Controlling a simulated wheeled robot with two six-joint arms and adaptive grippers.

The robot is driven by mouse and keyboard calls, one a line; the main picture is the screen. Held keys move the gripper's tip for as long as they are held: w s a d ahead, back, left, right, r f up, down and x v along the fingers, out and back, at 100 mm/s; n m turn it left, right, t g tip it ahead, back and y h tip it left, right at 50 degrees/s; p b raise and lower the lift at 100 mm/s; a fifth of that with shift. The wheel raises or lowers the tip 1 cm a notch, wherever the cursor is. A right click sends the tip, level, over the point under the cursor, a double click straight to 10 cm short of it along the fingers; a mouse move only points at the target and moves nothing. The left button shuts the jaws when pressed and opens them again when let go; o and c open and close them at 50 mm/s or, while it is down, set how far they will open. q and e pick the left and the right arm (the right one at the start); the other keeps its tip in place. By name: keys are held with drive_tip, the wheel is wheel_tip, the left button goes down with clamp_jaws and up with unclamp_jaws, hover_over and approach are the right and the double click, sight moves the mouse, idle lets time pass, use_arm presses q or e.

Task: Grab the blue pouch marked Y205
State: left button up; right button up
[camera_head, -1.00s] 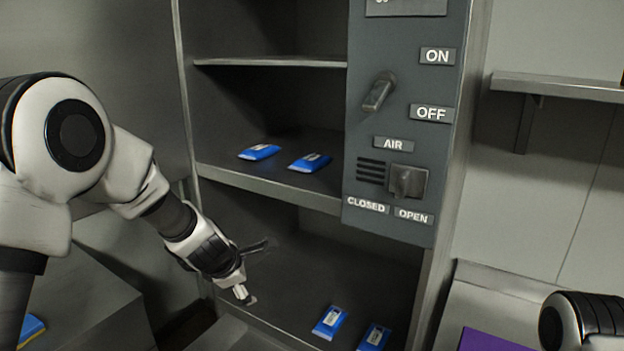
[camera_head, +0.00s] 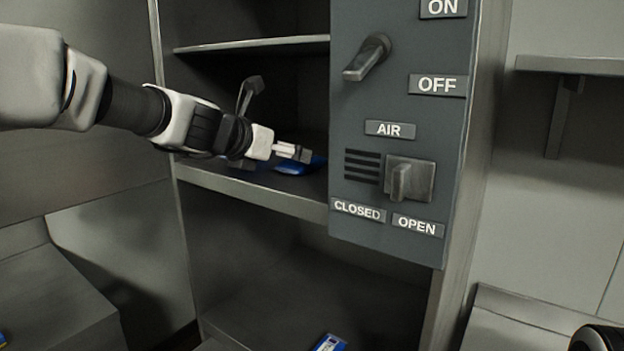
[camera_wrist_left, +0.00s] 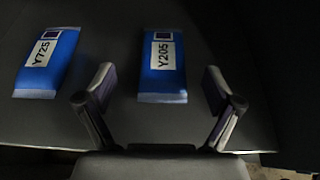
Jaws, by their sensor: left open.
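The blue pouch marked Y205 (camera_wrist_left: 163,77) lies flat on the shelf in the left wrist view, its white label facing up. My left gripper (camera_wrist_left: 158,82) is open, with one finger on either side of this pouch's near end and apart from it; nothing is held. In the head view my left gripper (camera_head: 294,152) is over the middle shelf, partly covering a blue pouch (camera_head: 308,166) whose label cannot be read there.
A blue pouch marked Y725 (camera_wrist_left: 47,63) lies to the left of Y205. The middle shelf (camera_head: 255,193) has a raised front edge, and an upper shelf (camera_head: 255,43) is above. The control panel (camera_head: 385,235) stands close on the right. Another blue pouch (camera_head: 330,343) lies lower down.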

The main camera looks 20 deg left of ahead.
use_arm(q)
drive_tip(key=shift+s+a, duration=0.2)
drive_tip(key=shift+s, duration=0.15)
drive_tip(key=x, duration=0.4)
drive_tip(key=p+x, duration=0.1)
drive_tip(key=x, duration=0.3)
drive_tip(key=shift+d+r, duration=0.1)
drive_tip(key=shift+d, duration=0.15)
drive_tip(key=shift+s+a+r, duration=0.1)
drive_tip(key=shift+s+a, duration=0.05)
drive_tip(key=shift+s, duration=0.1)
drive_tip(key=c, duration=1.3)
